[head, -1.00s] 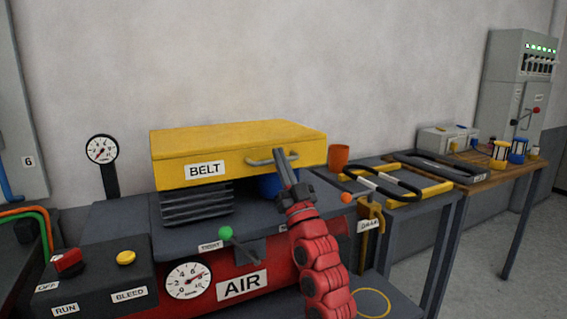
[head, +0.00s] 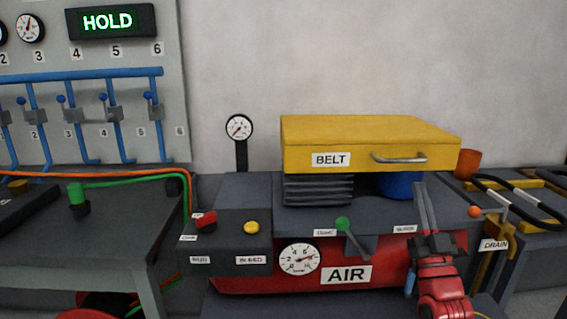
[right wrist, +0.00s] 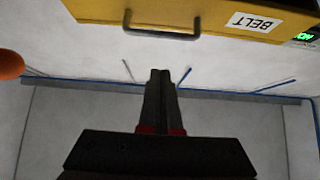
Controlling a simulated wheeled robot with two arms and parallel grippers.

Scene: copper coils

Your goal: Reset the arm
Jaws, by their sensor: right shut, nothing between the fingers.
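My right gripper (head: 421,205) is red and dark grey. In the head view it stands upright in front of the right part of the red AIR compressor (head: 346,274). Its fingers are shut together and empty. They sit below the metal handle (head: 400,159) of the yellow BELT box (head: 366,141), apart from it. In the right wrist view the shut fingers (right wrist: 159,78) point toward the wall, with the box handle (right wrist: 161,33) beyond and above them. My left gripper is out of view.
The orange cup (head: 468,164) stands right of the box, and the blue container (head: 398,185) is under it. A green-knobbed lever (head: 342,224) and a DRAIN lever (head: 475,211) stick out nearby. A control box (head: 227,240) and a pipe panel (head: 90,85) are at left.

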